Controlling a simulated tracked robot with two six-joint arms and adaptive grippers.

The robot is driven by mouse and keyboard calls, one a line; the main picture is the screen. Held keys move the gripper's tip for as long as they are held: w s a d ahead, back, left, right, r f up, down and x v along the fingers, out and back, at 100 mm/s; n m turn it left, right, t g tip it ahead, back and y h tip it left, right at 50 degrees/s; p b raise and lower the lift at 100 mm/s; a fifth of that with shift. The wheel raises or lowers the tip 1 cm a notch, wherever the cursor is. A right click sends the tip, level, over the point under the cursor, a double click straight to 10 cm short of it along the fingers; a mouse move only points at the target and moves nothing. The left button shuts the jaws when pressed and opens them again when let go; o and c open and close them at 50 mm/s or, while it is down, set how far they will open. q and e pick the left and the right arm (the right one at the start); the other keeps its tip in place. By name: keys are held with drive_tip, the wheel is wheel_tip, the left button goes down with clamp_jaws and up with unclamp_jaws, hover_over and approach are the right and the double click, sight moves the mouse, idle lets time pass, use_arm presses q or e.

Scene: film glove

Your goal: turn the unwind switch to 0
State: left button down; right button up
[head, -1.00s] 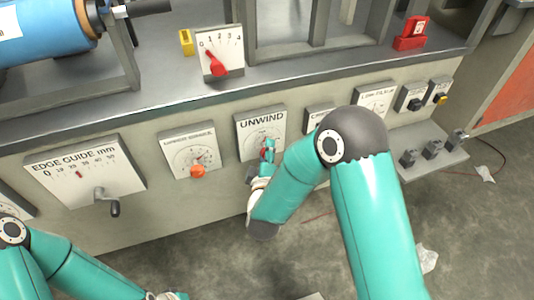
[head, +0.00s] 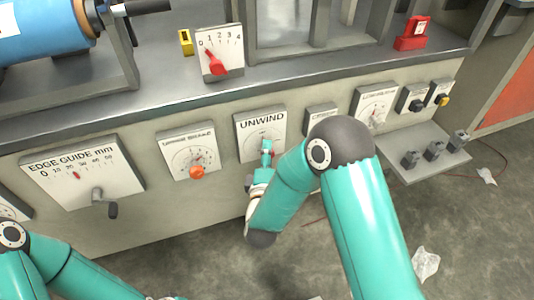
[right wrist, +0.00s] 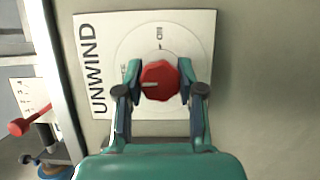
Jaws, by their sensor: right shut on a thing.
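The unwind switch panel (head: 247,124) is a white plate marked UNWIND on the front of the machine. In the right wrist view its red knob (right wrist: 160,81) sits between the two fingers of my right gripper (right wrist: 159,84), which is shut on it. A pale pointer line on the knob points toward the left of that view, not toward the mark at the top of the dial. The other dial marks are partly hidden by the fingers. In the head view the right gripper (head: 266,156) covers most of the knob. My left gripper (head: 172,298) barely shows at the bottom edge.
The orange-knobbed panel (head: 189,152) and the edge guide panel (head: 75,176) with its crank are to the left. Several more panels and a small shelf (head: 425,155) are to the right. A 0-to-4 lever scale (head: 222,48) stands on the ledge above.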

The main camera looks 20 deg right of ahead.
drive_tip(key=shift+a+f, duration=0.2)
drive_tip(key=shift+a, duration=0.05)
drive_tip(key=o, duration=1.1)
drive_tip(key=shift+o, duration=0.3)
drive_tip(key=shift+d, duration=0.1)
drive_tip(key=shift+r, duration=0.1)
drive_tip(key=v, duration=1.2)
drive_tip(key=shift+d, duration=0.2)
